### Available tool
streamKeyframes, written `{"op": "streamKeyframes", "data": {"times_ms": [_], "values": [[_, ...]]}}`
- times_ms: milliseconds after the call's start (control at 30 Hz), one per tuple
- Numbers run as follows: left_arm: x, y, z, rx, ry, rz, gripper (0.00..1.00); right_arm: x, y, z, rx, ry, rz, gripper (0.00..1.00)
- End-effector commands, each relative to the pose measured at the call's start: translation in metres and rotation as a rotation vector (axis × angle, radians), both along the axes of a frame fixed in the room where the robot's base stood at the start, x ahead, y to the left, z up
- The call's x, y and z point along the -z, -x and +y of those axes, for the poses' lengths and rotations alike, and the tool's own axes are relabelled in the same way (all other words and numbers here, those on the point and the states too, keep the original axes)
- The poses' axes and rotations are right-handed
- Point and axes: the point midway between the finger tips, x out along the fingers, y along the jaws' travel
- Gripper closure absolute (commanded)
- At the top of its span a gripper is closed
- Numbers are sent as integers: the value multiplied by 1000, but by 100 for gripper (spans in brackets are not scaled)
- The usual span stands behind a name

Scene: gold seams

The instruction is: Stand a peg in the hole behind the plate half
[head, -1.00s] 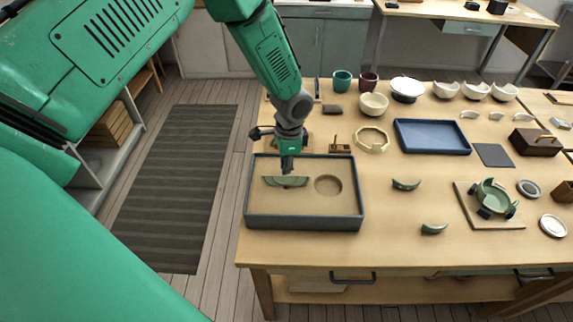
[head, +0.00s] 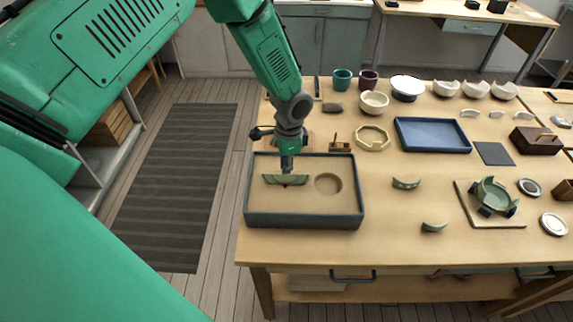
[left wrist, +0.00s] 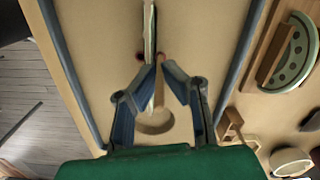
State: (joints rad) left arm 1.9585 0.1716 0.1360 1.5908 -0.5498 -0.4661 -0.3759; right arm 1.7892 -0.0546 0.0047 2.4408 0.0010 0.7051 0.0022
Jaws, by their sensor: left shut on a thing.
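The green plate half (head: 272,180) stands on edge in the sand of the grey-rimmed tray (head: 300,221). In the left wrist view it shows edge-on as a thin pale-green strip (left wrist: 149,35). My left gripper (head: 288,168) points down at the plate half, on its far side. In the left wrist view the gripper (left wrist: 158,68) is shut on a thin wooden peg (left wrist: 160,82), close to the end of the plate half. A small dark reddish spot (left wrist: 140,57) lies beside the strip. The hole under the peg is not clearly visible. My right gripper is not in view.
A round hollow (head: 328,184) lies in the sand to the right. A small wooden rack (head: 340,147) stands behind the tray. Green shards (head: 406,183) and a clamped green bowl (head: 492,193) are further right. Table between tray and shards is clear.

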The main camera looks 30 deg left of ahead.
Motion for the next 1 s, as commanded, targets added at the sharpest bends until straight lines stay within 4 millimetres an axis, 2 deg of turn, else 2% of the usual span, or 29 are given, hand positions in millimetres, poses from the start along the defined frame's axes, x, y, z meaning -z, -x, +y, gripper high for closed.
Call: {"op": "streamKeyframes", "data": {"times_ms": [467, 500, 533, 567, 733, 767, 800, 833, 1000], "values": [[2, 1, 0, 0, 0, 3, 100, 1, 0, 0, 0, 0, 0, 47], [2, 1, 0, 0, 0, 3, 84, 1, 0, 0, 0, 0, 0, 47], [2, 1, 0, 1, 0, 3, 73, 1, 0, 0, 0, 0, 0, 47], [2, 1, 0, 1, 0, 3, 70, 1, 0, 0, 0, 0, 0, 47], [2, 1, 0, 1, 0, 3, 70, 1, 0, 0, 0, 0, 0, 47], [2, 1, 0, 1, 0, 3, 67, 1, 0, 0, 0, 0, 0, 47], [2, 1, 0, 1, 0, 3, 54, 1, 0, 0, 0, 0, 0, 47], [2, 1, 0, 1, 0, 3, 47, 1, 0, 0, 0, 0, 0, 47], [1, 1, 0, 0, 0, 1, 47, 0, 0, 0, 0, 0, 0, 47]]}}
